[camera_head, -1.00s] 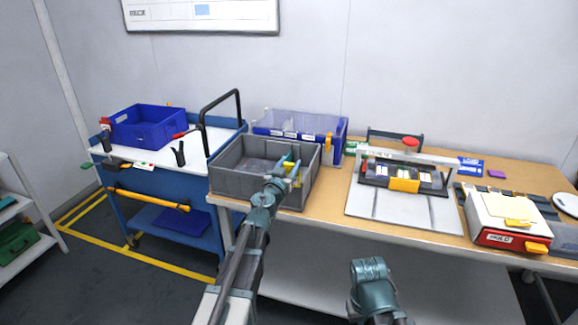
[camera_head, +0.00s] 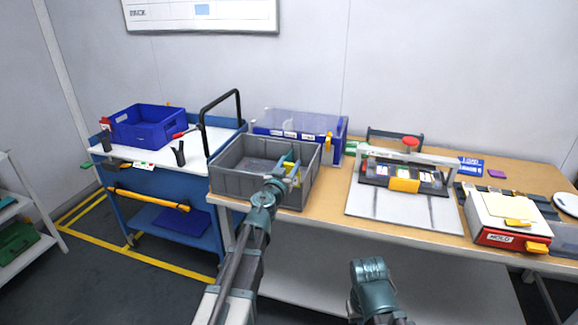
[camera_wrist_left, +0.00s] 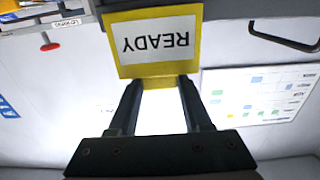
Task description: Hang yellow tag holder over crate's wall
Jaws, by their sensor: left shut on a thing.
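The yellow tag holder (camera_wrist_left: 126,71) carries a white card reading READY, upside down in the left wrist view. My left gripper (camera_wrist_left: 158,82) is shut on the holder's yellow lower edge in that view. In the head view the left gripper (camera_head: 289,166) and a bit of the yellow holder (camera_head: 293,171) show at the right part of the grey crate (camera_head: 240,184). I cannot tell whether the holder touches the crate's wall, as the gripper partly covers it. My right gripper is out of view.
The grey crate stands at the left end of the wooden bench (camera_head: 335,212). A clear-fronted blue bin (camera_head: 310,125) stands behind it. A black cart handle (camera_head: 205,115) rises close to its left. A press fixture (camera_head: 404,183) stands to the right. A blue crate (camera_head: 150,128) sits on the cart.

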